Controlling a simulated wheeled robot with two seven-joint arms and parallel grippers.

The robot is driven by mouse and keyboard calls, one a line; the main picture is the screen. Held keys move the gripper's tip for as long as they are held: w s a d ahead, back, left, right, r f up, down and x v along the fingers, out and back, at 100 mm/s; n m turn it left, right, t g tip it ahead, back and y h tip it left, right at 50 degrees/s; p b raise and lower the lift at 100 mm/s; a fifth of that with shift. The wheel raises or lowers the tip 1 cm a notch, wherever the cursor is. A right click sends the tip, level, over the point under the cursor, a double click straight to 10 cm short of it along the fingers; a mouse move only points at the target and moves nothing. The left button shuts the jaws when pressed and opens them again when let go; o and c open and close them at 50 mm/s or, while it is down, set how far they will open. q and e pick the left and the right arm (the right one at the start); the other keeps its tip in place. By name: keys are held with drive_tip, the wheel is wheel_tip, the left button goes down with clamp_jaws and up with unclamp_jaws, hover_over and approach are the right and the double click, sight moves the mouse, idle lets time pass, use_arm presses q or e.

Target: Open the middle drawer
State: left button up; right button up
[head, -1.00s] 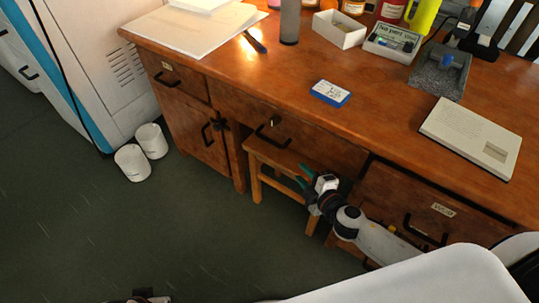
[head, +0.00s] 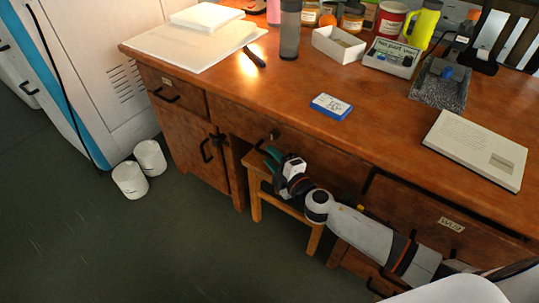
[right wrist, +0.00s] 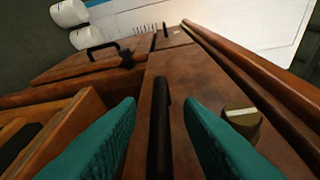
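The middle drawer (head: 318,143) is the wide wooden front under the desk top, and it looks shut. Its black bar handle (right wrist: 160,128) runs upright through the middle of the right wrist view. In the head view my gripper covers most of the handle. My right gripper (head: 270,158) is at the drawer front. Its teal fingers stand open on both sides of the handle, with a visible gap on each side in the right wrist view (right wrist: 160,135). A brass lock knob (right wrist: 241,117) sits beside the handle. My left gripper is not in view.
A wooden stool (head: 258,187) stands under the drawer, close below my right gripper. A left drawer (head: 170,88), a cupboard door (head: 193,135) and a labelled right drawer (head: 430,215) flank it. The floor at front left is clear.

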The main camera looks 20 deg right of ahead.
drive_tip(key=shift+x, duration=0.9)
clamp_jaws()
